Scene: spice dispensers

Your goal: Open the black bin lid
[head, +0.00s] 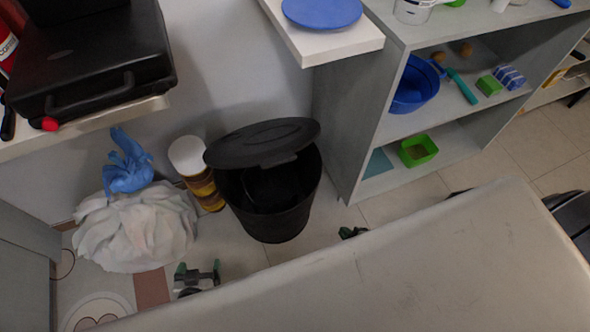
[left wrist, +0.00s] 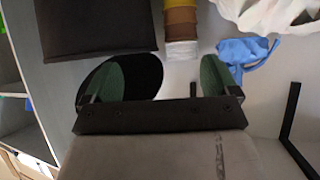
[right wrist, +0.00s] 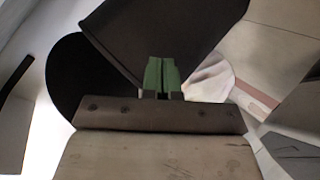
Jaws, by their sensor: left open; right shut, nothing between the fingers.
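The black bin (head: 270,215) stands on the floor against the wall. Its round black lid (head: 262,143) is raised and tilted toward the wall, and the dark inside shows below it. My left gripper (head: 198,271) is open and empty, in front and to the left of the bin. In the left wrist view the lid (left wrist: 135,80) shows behind the open fingers (left wrist: 165,73). My right gripper (head: 352,232) is low at the bin's right, mostly hidden. In the right wrist view its fingers (right wrist: 162,72) are shut and empty in front of the bin (right wrist: 175,35); the lid (right wrist: 75,85) is beside it.
A white bag (head: 140,228) with a blue glove (head: 128,162) and a striped container (head: 203,188) stand left of the bin. A grey shelf unit (head: 345,125) stands close on the right. A white ledge (head: 335,42) juts out above. Some floor in front is clear.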

